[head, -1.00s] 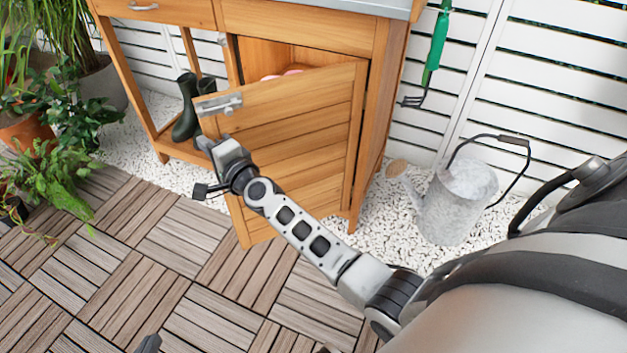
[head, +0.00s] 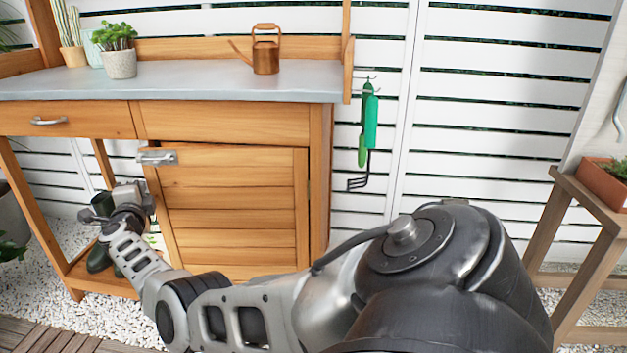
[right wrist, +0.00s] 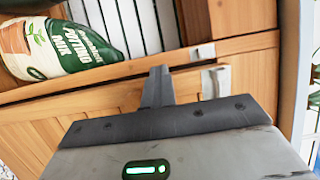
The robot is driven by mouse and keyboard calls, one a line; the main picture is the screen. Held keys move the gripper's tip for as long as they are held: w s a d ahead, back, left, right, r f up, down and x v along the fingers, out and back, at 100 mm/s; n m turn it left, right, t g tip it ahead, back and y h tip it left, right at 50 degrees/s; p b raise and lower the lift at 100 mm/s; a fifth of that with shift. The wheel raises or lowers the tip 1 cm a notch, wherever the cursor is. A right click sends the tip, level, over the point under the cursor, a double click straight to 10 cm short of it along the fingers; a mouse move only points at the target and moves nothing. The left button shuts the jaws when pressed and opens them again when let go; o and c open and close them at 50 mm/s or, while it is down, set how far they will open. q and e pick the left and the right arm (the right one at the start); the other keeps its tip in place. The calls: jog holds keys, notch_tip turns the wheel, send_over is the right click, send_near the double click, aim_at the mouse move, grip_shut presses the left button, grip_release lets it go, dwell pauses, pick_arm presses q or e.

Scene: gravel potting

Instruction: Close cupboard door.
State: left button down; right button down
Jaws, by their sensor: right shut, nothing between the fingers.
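The cupboard door (head: 235,205) is a slatted wooden panel at the front of the potting bench. It stands nearly flush, with a thin dark gap along its top edge. Its metal handle (head: 157,157) is at the upper left, and a pale metal piece, likely this handle (right wrist: 217,80), shows in the right wrist view. My right gripper (head: 139,195) is just left of the door's handle-side edge, below the handle. Its fingers (right wrist: 158,88) are shut and empty, close to the wood; I cannot tell if they touch it. My left gripper is out of view.
The bench top (head: 200,82) holds a copper watering can (head: 265,50) and potted plants. Green boots (head: 100,257) stand on the lower shelf at left. A bag of potting mix (right wrist: 62,45) shows in the right wrist view. A wooden stand (head: 560,230) is at right.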

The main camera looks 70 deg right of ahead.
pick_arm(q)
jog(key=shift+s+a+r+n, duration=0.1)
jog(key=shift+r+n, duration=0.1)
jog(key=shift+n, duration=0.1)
pick_arm(e)
jog(key=shift+w+d+m+g+h, duration=0.1)
jog(key=shift+d+m+g+h, duration=0.25)
jog(key=shift+d, duration=0.35)
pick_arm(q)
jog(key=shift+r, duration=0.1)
pick_arm(e)
jog(key=shift+a, duration=0.1)
